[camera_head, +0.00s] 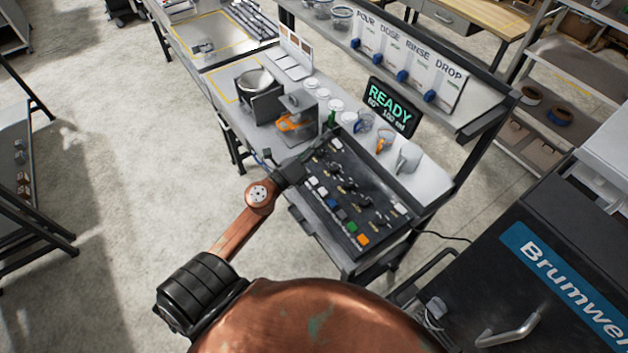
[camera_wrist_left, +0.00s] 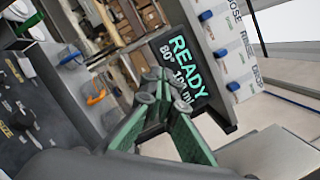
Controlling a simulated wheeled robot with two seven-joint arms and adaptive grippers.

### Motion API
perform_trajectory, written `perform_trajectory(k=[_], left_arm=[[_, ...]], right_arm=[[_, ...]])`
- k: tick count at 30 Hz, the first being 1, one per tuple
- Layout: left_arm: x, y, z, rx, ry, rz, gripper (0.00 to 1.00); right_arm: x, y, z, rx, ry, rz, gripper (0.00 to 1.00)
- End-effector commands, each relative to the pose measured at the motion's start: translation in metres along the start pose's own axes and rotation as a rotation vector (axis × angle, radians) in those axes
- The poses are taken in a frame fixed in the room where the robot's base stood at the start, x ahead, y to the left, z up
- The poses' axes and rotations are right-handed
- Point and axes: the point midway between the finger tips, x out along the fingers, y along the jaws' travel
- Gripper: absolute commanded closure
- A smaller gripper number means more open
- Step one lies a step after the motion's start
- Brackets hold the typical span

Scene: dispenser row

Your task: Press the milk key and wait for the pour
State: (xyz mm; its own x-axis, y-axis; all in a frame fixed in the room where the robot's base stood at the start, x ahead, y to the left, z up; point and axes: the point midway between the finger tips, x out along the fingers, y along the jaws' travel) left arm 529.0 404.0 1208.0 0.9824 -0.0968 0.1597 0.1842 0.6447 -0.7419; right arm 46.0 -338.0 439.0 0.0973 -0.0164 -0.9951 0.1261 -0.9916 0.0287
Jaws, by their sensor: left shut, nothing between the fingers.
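The black key panel (camera_head: 345,195) lies on the bench, with rows of white, blue, green and orange keys and small levers. Its labels are too small to read in the head view, so I cannot tell which key is milk. My left gripper (camera_head: 318,145) reaches over the panel's far left end. In the left wrist view its green fingers (camera_wrist_left: 152,95) are shut with nothing between them. Contact with a key cannot be seen. My right gripper is not in view.
Behind the panel stand white cups (camera_head: 349,119), an orange-handled jug (camera_head: 384,141) and a white pitcher (camera_head: 408,157). A metal bowl (camera_head: 255,80) sits on a dark stand at left. A black Brumwerk machine (camera_head: 520,270) stands at right.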

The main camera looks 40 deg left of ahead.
Motion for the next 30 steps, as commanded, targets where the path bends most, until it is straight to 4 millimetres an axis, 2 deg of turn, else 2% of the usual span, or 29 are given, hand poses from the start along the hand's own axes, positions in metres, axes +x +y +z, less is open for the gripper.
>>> perform_trajectory(k=[1,3,6,8,10,15,18,21,30], left_arm=[[0.006,-0.015,-0.009,0.151,0.072,-0.049,1.0],[0.011,-0.027,-0.028,0.373,0.185,-0.106,1.0],[0.011,-0.023,-0.056,0.68,0.357,-0.16,1.0],[0.008,-0.009,-0.068,0.858,0.465,-0.173,1.0],[0.002,0.014,-0.076,1.046,0.594,-0.174,1.0],[-0.015,0.075,-0.067,1.375,0.864,-0.122,1.0],[-0.025,0.099,-0.056,1.469,0.965,-0.089,1.0],[-0.03,0.111,-0.049,1.515,1.019,-0.068,1.0],[-0.033,0.116,-0.046,1.532,1.044,-0.058,1.0]], right_arm=[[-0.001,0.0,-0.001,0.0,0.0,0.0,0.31],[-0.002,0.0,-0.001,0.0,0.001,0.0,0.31],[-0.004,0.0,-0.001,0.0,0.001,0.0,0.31],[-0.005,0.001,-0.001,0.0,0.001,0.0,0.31],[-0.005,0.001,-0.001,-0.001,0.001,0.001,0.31],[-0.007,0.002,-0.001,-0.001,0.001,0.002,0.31],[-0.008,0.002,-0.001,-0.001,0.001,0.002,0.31],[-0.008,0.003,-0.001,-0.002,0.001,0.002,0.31],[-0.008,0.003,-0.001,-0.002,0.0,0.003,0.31]])
